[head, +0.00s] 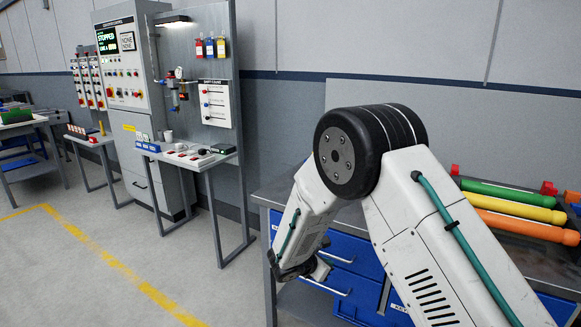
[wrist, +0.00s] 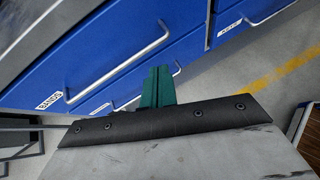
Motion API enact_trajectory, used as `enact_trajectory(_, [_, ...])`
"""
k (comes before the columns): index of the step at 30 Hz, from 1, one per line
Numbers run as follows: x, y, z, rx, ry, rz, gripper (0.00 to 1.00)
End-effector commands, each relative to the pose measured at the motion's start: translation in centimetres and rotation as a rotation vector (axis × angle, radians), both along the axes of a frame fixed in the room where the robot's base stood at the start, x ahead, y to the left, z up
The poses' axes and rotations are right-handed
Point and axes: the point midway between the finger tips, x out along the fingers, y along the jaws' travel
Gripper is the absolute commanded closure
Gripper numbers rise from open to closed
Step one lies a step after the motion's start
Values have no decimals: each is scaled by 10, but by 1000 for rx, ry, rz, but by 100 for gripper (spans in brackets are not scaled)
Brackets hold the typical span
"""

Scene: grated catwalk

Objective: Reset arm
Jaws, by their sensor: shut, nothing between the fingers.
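My arm is folded at the elbow in the head view, with its forearm hanging down in front of a blue drawer cabinet (head: 345,258). My gripper (wrist: 158,76) shows in the wrist view as two green fingers pressed together, with nothing held between them. They point toward the blue drawer fronts (wrist: 120,45) with metal handles; I cannot tell the exact gap. In the head view the gripper is small and low beside the drawers, partly hidden by my arm.
Red, green, yellow and orange tubes (head: 510,205) lie on the cabinet top at right. A control panel (head: 122,60) and a small side table (head: 185,155) stand at the wall. Open floor with a yellow line (head: 105,260) is at left.

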Motion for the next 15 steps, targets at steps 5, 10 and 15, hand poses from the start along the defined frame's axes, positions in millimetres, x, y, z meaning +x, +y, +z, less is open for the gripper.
enact_trajectory(5, [-52,-47,51,123,-66,-336,100])
enact_trajectory(10, [-110,-88,104,247,-136,-662,100])
enact_trajectory(15, [-181,-120,157,389,-206,-1007,100])
